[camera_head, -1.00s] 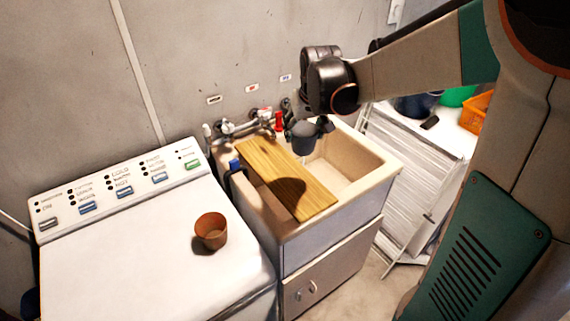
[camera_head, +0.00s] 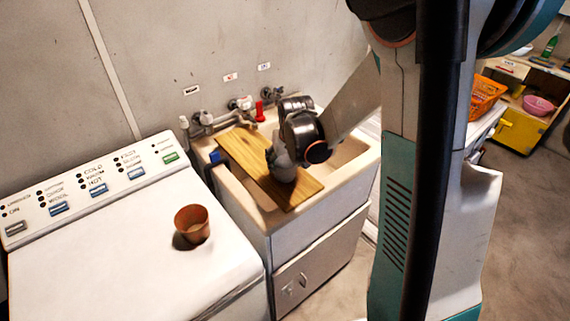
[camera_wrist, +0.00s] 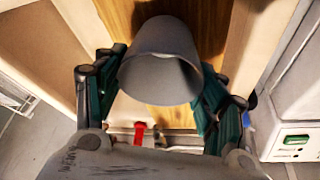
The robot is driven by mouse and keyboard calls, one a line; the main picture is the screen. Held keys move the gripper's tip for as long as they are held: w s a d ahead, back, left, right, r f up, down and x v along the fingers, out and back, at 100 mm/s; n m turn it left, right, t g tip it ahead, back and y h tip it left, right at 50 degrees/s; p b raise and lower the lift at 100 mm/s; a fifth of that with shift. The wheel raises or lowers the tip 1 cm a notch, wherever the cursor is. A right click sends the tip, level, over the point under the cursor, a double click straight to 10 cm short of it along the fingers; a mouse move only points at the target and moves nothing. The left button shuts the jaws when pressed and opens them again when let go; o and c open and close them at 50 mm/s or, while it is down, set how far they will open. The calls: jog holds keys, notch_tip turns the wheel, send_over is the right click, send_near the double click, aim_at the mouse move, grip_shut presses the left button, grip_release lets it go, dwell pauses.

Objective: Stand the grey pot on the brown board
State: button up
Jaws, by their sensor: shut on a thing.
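The grey pot (camera_wrist: 158,62) is between the two fingers of my gripper (camera_wrist: 165,76) in the wrist view, and the gripper is shut on it. In the head view my gripper (camera_head: 279,158) is over the brown board (camera_head: 243,147), and the pot (camera_head: 284,174) shows just below it, in front of the board's middle. The board lies lengthwise across the sink basin, and its wood (camera_wrist: 205,22) also shows beyond the pot in the wrist view. I cannot tell whether the pot touches the board.
A brown pot (camera_head: 192,224) stands on the white washing machine (camera_head: 120,255) left of the sink (camera_head: 247,212). Taps (camera_head: 205,119) and a red thing (camera_head: 259,111) are at the sink's back. An orange basket (camera_head: 486,97) is at the right.

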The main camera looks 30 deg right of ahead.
jog(key=shift+f, duration=0.35)
jog(key=shift+f, duration=0.2)
jog(key=o, duration=1)
jog(key=shift+c, duration=0.2)
jog(key=shift+s+r, duration=0.15)
jog(key=shift+r, duration=0.45)
jog(key=p+v, duration=0.3)
jog(key=v, duration=0.8)
jog(key=shift+p, duration=0.3)
